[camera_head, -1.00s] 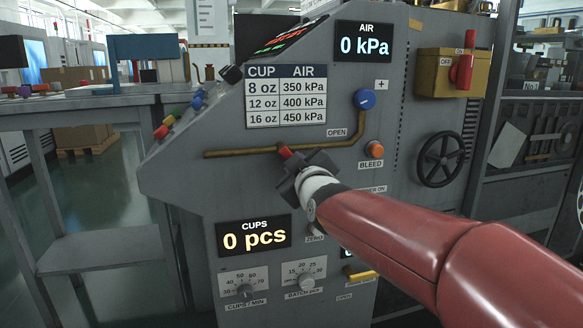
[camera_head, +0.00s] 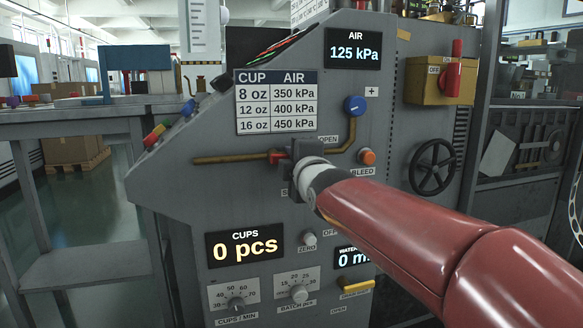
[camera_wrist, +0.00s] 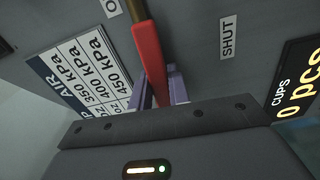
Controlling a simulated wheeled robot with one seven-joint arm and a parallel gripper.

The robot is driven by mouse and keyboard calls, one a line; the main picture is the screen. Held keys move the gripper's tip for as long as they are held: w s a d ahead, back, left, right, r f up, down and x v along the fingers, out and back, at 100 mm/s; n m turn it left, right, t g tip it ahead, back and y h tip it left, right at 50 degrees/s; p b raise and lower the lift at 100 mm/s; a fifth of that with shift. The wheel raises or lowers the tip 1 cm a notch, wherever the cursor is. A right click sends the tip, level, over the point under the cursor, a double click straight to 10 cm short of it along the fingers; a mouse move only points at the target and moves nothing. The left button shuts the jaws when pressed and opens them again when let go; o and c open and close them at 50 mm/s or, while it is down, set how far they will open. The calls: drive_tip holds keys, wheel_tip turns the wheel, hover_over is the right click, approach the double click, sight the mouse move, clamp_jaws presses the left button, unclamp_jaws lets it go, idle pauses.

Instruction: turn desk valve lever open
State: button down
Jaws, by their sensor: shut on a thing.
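The red valve lever (camera_head: 275,157) is on the brown pipe (camera_head: 225,160) of the grey machine panel, mostly hidden behind my gripper (camera_head: 290,158) in the head view. In the wrist view the red lever (camera_wrist: 149,55) runs between the two fingers of my gripper (camera_wrist: 158,88), which is shut on it. The lever lies roughly in line with the pipe. The OPEN label (camera_head: 328,139) is above it in the head view, and the SHUT label (camera_wrist: 227,38) shows in the wrist view. The AIR display (camera_head: 354,46) reads 125 kPa.
A blue knob (camera_head: 355,105) and an orange BLEED button (camera_head: 367,157) are close to the right of my gripper. A black handwheel (camera_head: 433,163) and a yellow box with a red handle (camera_head: 435,80) are further right. The CUPS display (camera_head: 244,243) reads 0 pcs.

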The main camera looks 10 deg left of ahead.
drive_tip(key=shift+n, duration=0.5)
drive_tip(key=c, duration=1.3)
unclamp_jaws()
drive_tip(key=shift+r, duration=0.1)
drive_tip(key=b+v, duration=0.1)
drive_tip(key=v, duration=0.7)
drive_tip(key=shift+a, duration=0.15)
